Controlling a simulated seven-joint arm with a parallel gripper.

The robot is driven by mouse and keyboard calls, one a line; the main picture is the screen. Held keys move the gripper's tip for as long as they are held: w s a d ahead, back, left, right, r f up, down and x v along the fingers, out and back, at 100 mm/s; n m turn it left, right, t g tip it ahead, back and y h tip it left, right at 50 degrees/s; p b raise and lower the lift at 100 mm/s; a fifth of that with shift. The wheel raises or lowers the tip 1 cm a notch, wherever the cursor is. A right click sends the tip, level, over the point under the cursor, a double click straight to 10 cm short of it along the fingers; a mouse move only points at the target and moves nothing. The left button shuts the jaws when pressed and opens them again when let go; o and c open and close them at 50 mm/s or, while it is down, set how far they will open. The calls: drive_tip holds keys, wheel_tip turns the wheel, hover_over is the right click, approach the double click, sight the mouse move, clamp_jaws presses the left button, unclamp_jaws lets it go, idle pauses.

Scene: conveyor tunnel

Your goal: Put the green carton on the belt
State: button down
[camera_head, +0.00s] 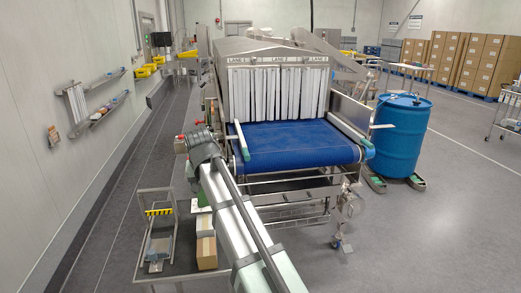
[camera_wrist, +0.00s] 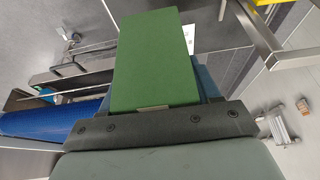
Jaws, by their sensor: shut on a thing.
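The green carton (camera_wrist: 153,60) fills the upper middle of the wrist view. My gripper (camera_wrist: 152,107) is shut on it, with a blue-grey part showing beside the carton. In the head view my arm hides the gripper and most of what it holds. The blue belt (camera_head: 295,145) runs out of a metal tunnel with white strip curtains, and its bare top shows no cartons. A blue roll-like edge of the belt also shows at the left of the wrist view (camera_wrist: 40,124), apart from the carton.
A brown box (camera_head: 206,253) and a white one stand on a low table left of the belt, beside my arm. Side rails flank the belt. A blue drum (camera_head: 402,140) stands to its right. A grey wall with racks (camera_head: 100,115) is at the left.

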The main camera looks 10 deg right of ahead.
drive_tip(key=s+d+f+m+h, duration=0.1)
drive_tip(key=s+d+m, duration=0.15)
drive_tip(key=d, duration=1.85)
drive_tip(key=w+d+r+n, duration=0.15)
drive_tip(key=w+r, duration=0.35)
drive_tip(key=w, duration=0.9)
drive_tip(key=w+d+r+y, duration=0.15)
drive_tip(key=w+r, duration=0.25)
drive_tip(key=w, duration=0.9)
drive_tip(key=w+d+r+n+h, duration=0.15)
drive_tip(key=w+r, duration=0.35)
drive_tip(key=w, duration=0.9)
drive_tip(key=shift+y, duration=0.5)
drive_tip(key=shift+s+d+f, duration=0.1)
drive_tip(key=shift+d+f, duration=0.05)
drive_tip(key=shift+f, duration=2.5)
drive_tip(key=shift+s+d+f, duration=0.1)
drive_tip(key=shift+d+f, duration=0.05)
drive_tip(key=shift+f, duration=2.45)
drive_tip(key=shift+f, duration=0.1)
drive_tip(key=shift+c, duration=1.2)
unclamp_jaws()
drive_tip(key=v, duration=1.2)
